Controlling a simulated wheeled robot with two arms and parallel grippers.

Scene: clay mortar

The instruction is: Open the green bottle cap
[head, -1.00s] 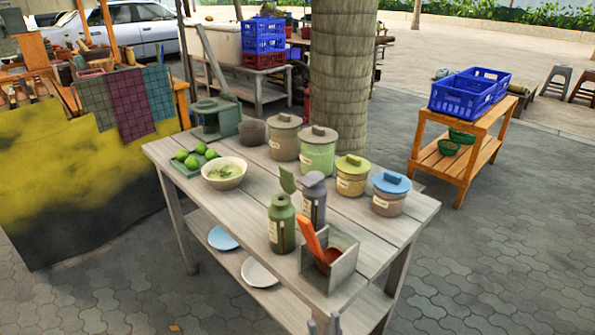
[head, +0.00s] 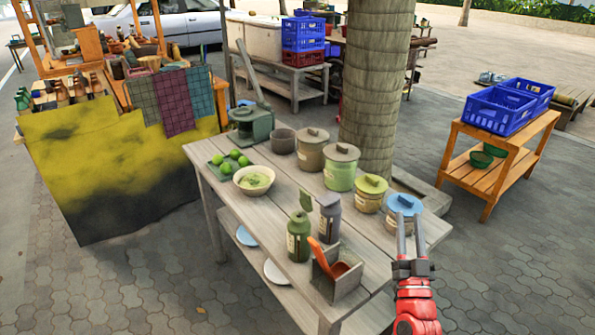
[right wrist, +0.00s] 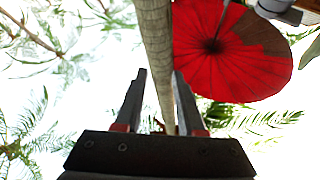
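The green bottle (head: 298,240) stands upright near the front of the grey wooden table (head: 225,178). A flat green piece (head: 305,200), which looks like its cap, sticks up above the bottle's top at a tilt; I cannot tell whether it is attached. My right gripper (head: 409,220) points up at the table's right end, well to the right of the bottle and touching nothing I can see. Its two fingers are apart and empty, also in the right wrist view (right wrist: 160,78), which faces upward. My left gripper is not in view.
A grey bottle (head: 329,218) stands close right of the green one. A box (head: 345,285) with an orange-handled tool stands in front. Several lidded jars, a bowl (head: 254,181) and a tray of limes fill the back. A tree trunk (head: 372,90) rises behind.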

